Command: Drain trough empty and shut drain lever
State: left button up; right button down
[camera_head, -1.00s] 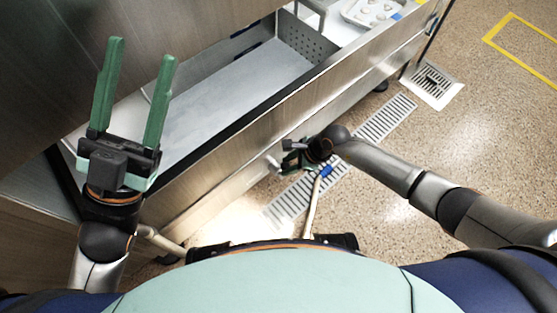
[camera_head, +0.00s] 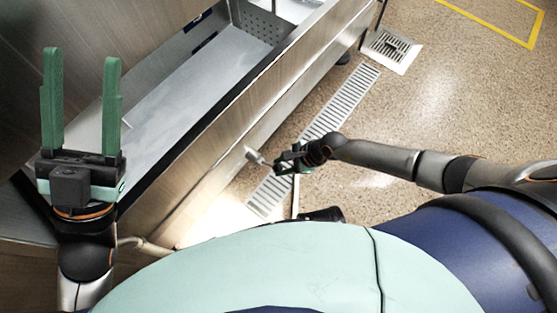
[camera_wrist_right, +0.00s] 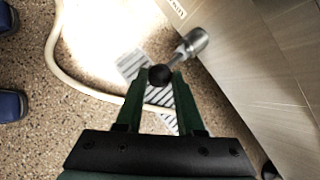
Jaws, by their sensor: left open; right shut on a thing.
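The steel trough (camera_head: 185,100) runs diagonally in the head view. Its visible pale floor holds no objects, but I cannot tell whether a film of water lies there. The drain valve (camera_wrist_right: 194,41) sticks out from the front panel and also shows in the head view (camera_head: 253,155). Its drain lever ends in a black ball knob (camera_wrist_right: 160,75). My right gripper (camera_wrist_right: 161,80) is shut on the lever at this knob; it looks small in the head view (camera_head: 284,164). My left gripper (camera_head: 81,56) is open and empty, fingers up, at the trough's left end.
A long floor grate (camera_head: 345,100) lies below the valve, and a square floor drain (camera_head: 391,47) is farther off. A cream hose (camera_wrist_right: 58,70) curves across the floor near my right gripper. The speckled floor on the right is clear.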

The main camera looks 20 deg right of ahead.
jog(key=shift+s+d+f, duration=0.15)
jog(key=shift+s+f, duration=0.35)
jog(key=shift+s, duration=0.05)
pick_arm(q)
jog(key=shift+f, duration=0.1)
pick_arm(e)
jog(key=c, duration=0.8)
grip_release()
jog(key=shift+c, duration=0.2)
pick_arm(q)
jog(key=shift+d, duration=0.1)
pick_arm(e)
jog(key=o, duration=0.3)
jog(key=shift+w+r, duration=0.2)
pick_arm(q)
jog(key=shift+m, duration=0.4)
jog(key=r+p, duration=0.4)
jog(key=a+r+p, duration=0.1)
jog(key=r+p, duration=0.1)
jog(key=shift+s+r, duration=0.1)
jog(key=shift+r, duration=0.25)
pick_arm(e)
jog(key=v, duration=1.2)
jog(key=shift+d+r, duration=0.1)
jog(key=shift+r, duration=0.1)
jog(key=shift+c, duration=0.3)
